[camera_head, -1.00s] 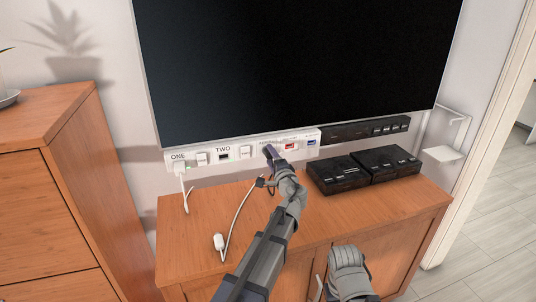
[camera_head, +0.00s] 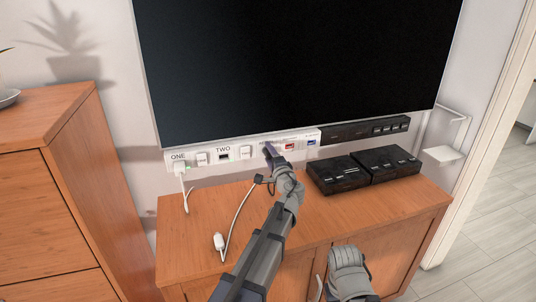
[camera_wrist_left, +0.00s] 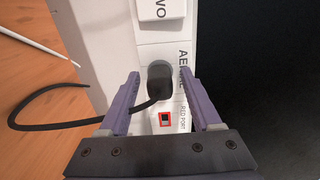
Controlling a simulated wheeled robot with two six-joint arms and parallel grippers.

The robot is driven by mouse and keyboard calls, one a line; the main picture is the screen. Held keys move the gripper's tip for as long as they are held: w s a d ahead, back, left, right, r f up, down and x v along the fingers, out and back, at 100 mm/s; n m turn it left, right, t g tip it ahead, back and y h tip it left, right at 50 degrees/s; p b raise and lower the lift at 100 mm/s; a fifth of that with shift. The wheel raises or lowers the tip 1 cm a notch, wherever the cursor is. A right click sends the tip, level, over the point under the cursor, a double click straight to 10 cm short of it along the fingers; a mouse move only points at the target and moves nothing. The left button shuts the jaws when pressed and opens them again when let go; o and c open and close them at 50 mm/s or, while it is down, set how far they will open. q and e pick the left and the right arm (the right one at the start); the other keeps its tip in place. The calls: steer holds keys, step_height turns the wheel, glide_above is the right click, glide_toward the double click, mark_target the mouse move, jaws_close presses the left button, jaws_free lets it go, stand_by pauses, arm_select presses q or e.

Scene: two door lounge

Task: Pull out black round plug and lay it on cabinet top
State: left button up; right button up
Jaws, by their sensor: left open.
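The black round plug (camera_wrist_left: 158,80) sits in the socket labelled AERIAL on the white wall panel (camera_wrist_left: 153,28), with its black cord hanging off to the left in the left wrist view. My left gripper (camera_wrist_left: 168,108) is open, its two purple fingers to either side of the plug and cord, not closed on them. In the head view my left gripper (camera_head: 270,152) reaches the panel and hides the plug. The cabinet top (camera_head: 325,218) is the wooden surface below the panel. A grey part of my other arm (camera_head: 348,272) shows at the bottom; its fingers cannot be made out.
Two black boxes (camera_head: 362,168) stand on the right of the cabinet top. A white cable with a plug end (camera_head: 219,242) lies on the left. A white plug (camera_head: 181,168) is in socket ONE. The big screen (camera_head: 300,65) hangs just above the panel.

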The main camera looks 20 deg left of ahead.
stand_by(0.4)
arm_select(q)
jaws_close()
stand_by(0.4)
stand_by(0.8)
steer(key=shift+s+d, duration=0.1)
steer(key=shift+s, duration=0.05)
steer(key=shift+v, duration=2.85)
